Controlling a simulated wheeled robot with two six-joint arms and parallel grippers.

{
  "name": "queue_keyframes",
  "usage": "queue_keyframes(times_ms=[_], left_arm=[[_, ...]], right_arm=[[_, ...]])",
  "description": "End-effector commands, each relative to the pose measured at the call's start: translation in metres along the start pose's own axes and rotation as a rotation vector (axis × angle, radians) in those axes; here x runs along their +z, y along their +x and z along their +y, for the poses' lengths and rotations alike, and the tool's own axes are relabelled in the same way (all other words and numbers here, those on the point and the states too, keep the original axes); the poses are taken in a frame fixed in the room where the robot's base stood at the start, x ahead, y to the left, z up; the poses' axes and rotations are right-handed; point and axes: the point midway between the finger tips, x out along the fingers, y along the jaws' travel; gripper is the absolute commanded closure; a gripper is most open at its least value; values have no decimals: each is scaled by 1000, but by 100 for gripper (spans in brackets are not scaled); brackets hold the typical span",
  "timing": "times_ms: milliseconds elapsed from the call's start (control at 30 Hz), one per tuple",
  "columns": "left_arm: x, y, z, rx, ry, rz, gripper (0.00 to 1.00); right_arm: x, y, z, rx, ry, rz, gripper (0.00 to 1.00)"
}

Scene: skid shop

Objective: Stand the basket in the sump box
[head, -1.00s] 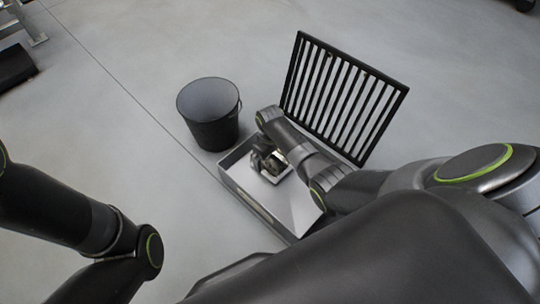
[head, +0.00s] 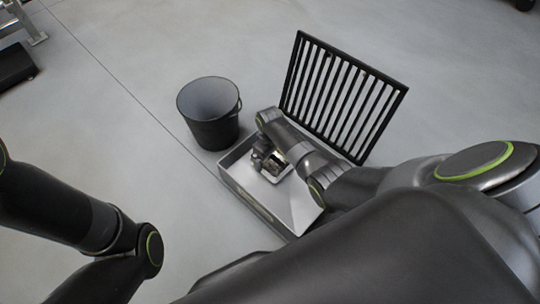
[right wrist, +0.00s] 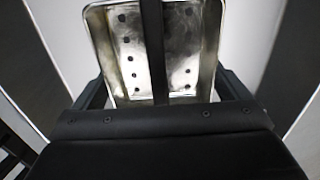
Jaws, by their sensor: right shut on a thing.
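The basket (right wrist: 178,50) is a shiny metal tray-like basket with rows of holes and a dark bar across its middle in the right wrist view. In the head view only a small bright part of it (head: 285,172) shows beside my right gripper (head: 269,163). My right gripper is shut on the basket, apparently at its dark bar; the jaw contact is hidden. The sump box (head: 302,207) is an open, light grey box on the floor. Basket and gripper are over its far left part; I cannot tell if the basket touches its bottom. My left gripper is out of view.
A black slatted grate (head: 343,95) stands tilted behind the box. A dark bucket (head: 209,115) stands at the box's far left corner. My right forearm passes over the box's right side.

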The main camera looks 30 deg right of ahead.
Motion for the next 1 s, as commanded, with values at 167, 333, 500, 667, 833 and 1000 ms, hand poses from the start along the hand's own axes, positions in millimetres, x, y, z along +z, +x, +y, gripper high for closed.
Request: queue_keyframes(times_ms=[167, 333, 500, 667, 833, 1000], left_arm=[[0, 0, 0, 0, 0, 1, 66], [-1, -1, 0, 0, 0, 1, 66], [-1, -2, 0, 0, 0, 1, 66], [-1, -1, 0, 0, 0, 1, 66], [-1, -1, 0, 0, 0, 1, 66], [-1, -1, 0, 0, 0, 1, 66]], right_arm=[[0, 0, 0, 0, 0, 0, 31], [0, 3, 0, 0, 0, 0, 31], [0, 7, 0, 0, 0, 1, 31], [0, 8, 0, 0, 0, 1, 31], [0, 8, 0, 0, 0, 1, 31], [0, 8, 0, 0, 0, 1, 0]])
